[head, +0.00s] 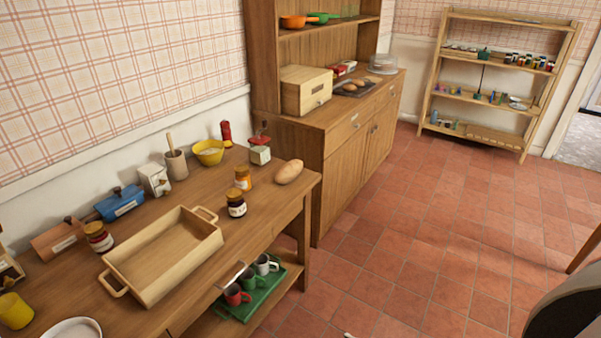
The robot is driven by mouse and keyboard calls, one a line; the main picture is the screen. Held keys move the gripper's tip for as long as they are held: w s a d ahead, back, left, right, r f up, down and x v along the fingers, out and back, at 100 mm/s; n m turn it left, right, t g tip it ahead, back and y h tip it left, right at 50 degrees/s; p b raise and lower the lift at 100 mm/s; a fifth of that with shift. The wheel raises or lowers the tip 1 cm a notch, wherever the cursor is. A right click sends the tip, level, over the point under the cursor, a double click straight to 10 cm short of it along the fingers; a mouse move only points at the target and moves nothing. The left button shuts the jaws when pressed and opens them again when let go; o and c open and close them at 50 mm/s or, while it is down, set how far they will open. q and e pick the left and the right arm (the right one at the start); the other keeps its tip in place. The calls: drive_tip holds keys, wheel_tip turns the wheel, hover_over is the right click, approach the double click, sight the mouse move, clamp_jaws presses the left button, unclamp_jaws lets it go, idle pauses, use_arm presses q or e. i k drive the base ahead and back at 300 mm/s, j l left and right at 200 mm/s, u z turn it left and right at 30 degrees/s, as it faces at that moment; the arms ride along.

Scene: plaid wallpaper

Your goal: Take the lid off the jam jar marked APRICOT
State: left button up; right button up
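Three small jars stand on the wooden table in the head view. One jar with orange contents (243,178) is near the table's right end. A dark jar (236,204) with a pale label stands just in front of it. A third, reddish-brown jar (98,237) stands to the left of the wooden tray. All three are upright and look lidded. The writing on their labels is too small to read, so I cannot tell which is marked APRICOT. Neither of my grippers is in view.
Mugs stand in a green tray (262,300) below. The tiled floor (420,230) to the right is mostly clear.

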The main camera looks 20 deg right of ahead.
sight(243, 182)
drive_tip(key=z, duration=0.3)
drive_tip(key=l+u, duration=0.1)
drive_tip(key=u, duration=0.25)
drive_tip(key=i+l+u, duration=0.1)
drive_tip(key=u, duration=0.3)
drive_tip(key=l+u, duration=0.15)
drive_tip(key=u, duration=0.2)
drive_tip(key=l+u, duration=0.3)
drive_tip(key=l, duration=0.15)
drive_tip(key=l+u, duration=0.25)
drive_tip(key=l, duration=0.25)
drive_tip(key=l+u, duration=0.1)
drive_tip(key=l, duration=0.4)
drive_tip(key=k+l+u, duration=0.1)
drive_tip(key=l, duration=0.35)
drive_tip(key=l+u, duration=0.1)
drive_tip(key=l, duration=0.4)
drive_tip(key=k+l+u, duration=0.1)
drive_tip(key=l, duration=0.35)
